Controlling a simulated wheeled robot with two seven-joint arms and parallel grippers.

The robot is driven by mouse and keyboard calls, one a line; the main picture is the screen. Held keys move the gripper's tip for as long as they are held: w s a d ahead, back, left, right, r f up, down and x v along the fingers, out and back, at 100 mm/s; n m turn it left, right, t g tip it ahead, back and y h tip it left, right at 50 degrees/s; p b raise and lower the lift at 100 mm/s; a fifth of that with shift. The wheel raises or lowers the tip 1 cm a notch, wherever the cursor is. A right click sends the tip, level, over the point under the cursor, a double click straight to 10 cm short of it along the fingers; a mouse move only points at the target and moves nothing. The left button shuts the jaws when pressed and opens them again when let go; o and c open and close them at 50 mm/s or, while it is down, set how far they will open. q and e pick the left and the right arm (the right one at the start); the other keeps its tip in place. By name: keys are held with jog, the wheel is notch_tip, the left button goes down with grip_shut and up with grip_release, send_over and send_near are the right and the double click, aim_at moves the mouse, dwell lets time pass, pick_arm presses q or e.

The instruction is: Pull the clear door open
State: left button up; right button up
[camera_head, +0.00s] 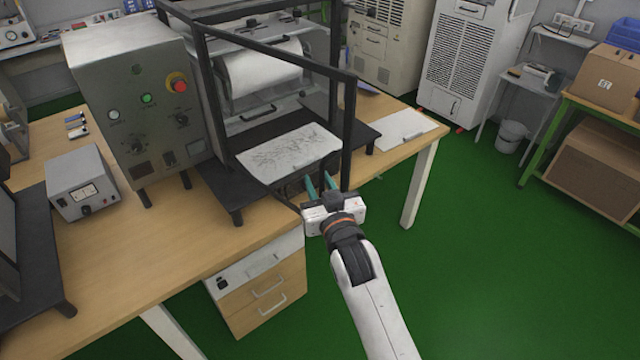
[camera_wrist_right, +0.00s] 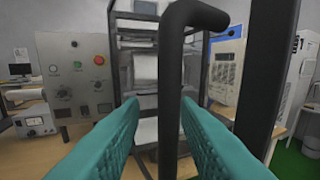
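My right gripper (camera_head: 321,180) is at the front right of the machine, close to the frame post. My left gripper is not in view.
A grey control box (camera_head: 135,90) with a red button stands left of the door. A patterned sheet (camera_head: 290,152) lies inside the machine. The green floor (camera_head: 480,250) at the right is clear.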

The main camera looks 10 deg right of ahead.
jog(key=shift+s+d+f, duration=0.2)
jog(key=shift+s+d, duration=0.05)
jog(key=shift+s, duration=0.2)
jog(key=s+d+b, duration=0.1)
jog(key=s+b, duration=0.2)
jog(key=s, duration=0.8)
jog(key=shift+d+r, duration=0.15)
jog(key=shift+d, duration=0.1)
jog(key=shift+c, duration=0.6)
